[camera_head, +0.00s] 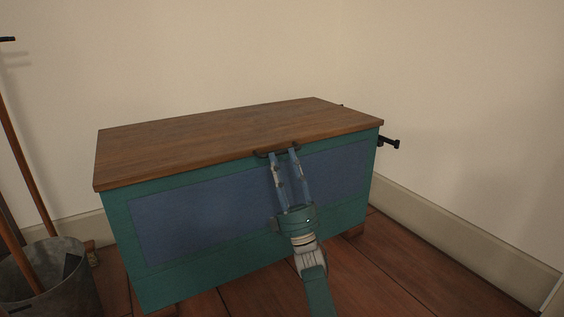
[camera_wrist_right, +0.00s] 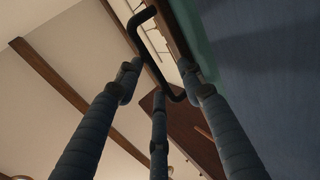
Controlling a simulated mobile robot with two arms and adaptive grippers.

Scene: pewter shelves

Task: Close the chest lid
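The chest (camera_head: 160,222) is teal with a blue front panel. Its brown wooden lid (camera_head: 200,140) lies flat on top, with no visible gap along the front edge. A dark handle (camera_head: 262,154) is at the lid's front edge. My right gripper (camera_head: 283,153) is at the handle, its fingers spread apart and pointing up at it. In the right wrist view, the black handle (camera_wrist_right: 150,55) passes between the fingertips of the right gripper (camera_wrist_right: 160,80). The fingers look open, not clamped on it. My left gripper is not in view.
A grey metal bucket (camera_head: 60,285) with long wooden handles in it stands left of the chest. A black fitting (camera_head: 390,142) sticks out at the chest's right side. A plain wall is behind. Wooden floor (camera_head: 400,270) is clear at the front right.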

